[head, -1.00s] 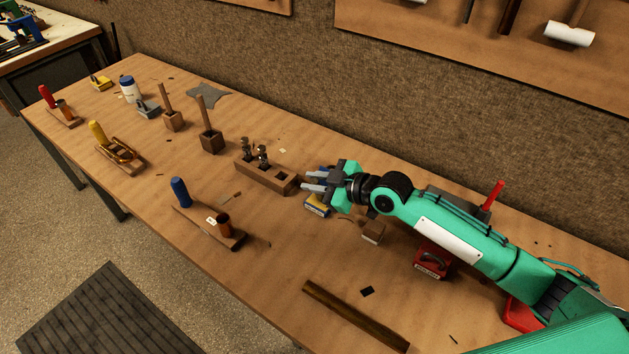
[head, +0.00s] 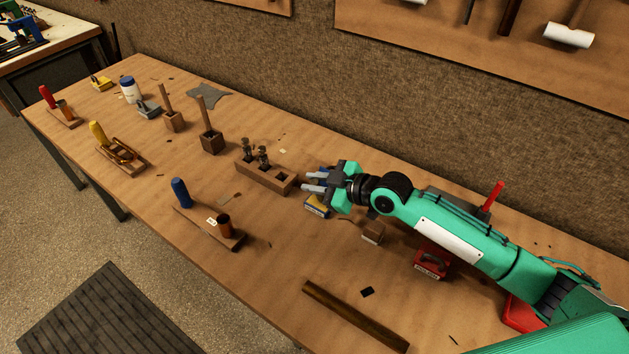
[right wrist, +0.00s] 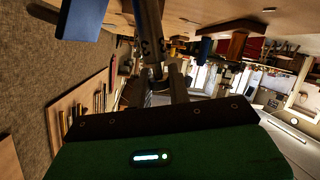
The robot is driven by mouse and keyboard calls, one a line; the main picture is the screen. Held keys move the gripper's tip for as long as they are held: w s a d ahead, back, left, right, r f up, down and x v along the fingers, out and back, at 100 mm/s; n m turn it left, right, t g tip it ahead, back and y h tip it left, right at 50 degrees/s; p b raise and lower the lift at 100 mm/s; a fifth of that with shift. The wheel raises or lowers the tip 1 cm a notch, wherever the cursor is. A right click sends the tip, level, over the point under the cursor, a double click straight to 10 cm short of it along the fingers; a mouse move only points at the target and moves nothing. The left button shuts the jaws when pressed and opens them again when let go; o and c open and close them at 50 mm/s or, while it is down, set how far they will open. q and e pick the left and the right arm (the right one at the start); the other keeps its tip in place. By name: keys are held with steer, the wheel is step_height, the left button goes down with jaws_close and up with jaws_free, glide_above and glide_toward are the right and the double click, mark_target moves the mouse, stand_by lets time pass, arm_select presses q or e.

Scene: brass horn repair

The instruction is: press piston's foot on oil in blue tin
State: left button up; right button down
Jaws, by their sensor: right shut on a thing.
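Two other pistons (head: 262,156) stand in a wooden block (head: 250,175), whose right-hand hole is empty. My left gripper is out of view.
A red tin (head: 432,262) and a small wooden block (head: 373,232) are below my right arm. A dark bar (head: 355,316) lies at the front edge. A blue-handled tool (head: 180,192) on a wooden base is at the left. The bench's front middle is mostly clear.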

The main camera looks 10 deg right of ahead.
steer(key=shift+r+p, duration=2.4)
steer(key=shift+r, duration=1)
